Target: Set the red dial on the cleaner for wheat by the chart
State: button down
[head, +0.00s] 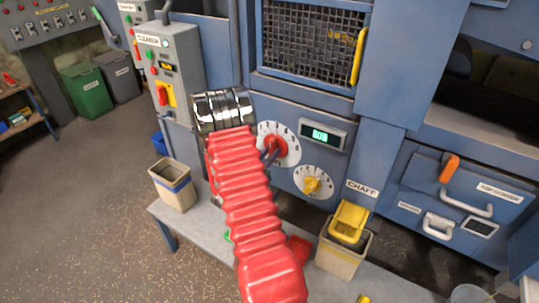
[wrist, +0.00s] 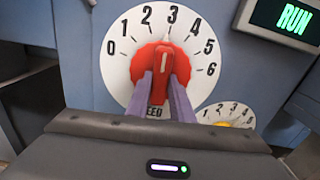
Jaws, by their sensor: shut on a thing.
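The red dial (wrist: 163,55) sits on a round white face with numbers from 0 to 6. The fingers hide part of the lower label, where "EED" shows. No wheat chart can be made out.
A smaller yellow dial (head: 312,185) is below right of the red one. A green display (head: 321,135) reads RUN in the wrist view. A grey control box (head: 172,65) labelled CLEANER stands left. A bin (head: 342,255) stands under the CHAFF label, another bin (head: 173,185) at left.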

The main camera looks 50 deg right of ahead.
jog(key=shift+m, duration=0.4)
jog(key=c, duration=1.6)
grip_release()
jog(key=shift+o, duration=0.2)
jog(key=s+a, duration=0.1)
jog(key=a, duration=1.2)
jog(key=shift+a, duration=0.35)
jog(key=shift+s+f, duration=0.1)
jog(key=shift+f, duration=0.05)
